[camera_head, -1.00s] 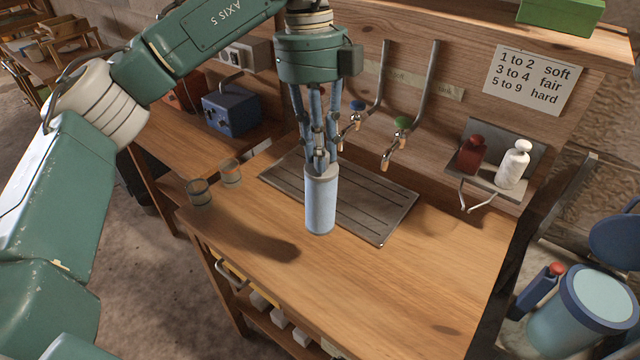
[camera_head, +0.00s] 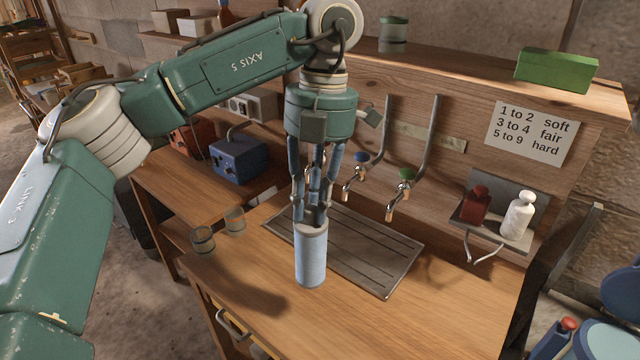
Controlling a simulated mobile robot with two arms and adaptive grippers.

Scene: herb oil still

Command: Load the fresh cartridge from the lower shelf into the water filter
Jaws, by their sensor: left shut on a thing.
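My left gripper (camera_head: 314,212) points down and is shut on the top of a pale blue-grey cylindrical cartridge (camera_head: 311,260) with a light grey cap. It holds the cartridge upright in front of the near left part of the drain tray (camera_head: 375,258); I cannot tell whether its bottom is clear of the wooden counter (camera_head: 400,315). The lower shelf is mostly hidden below the counter. I cannot make out the water filter for certain in this view. My right gripper is not in view.
Two taps, one with a blue knob (camera_head: 360,158) and one with a green knob (camera_head: 407,173), overhang the drain tray. A wall bracket holds a red bottle (camera_head: 475,205) and a white bottle (camera_head: 517,216). The counter's front is clear.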

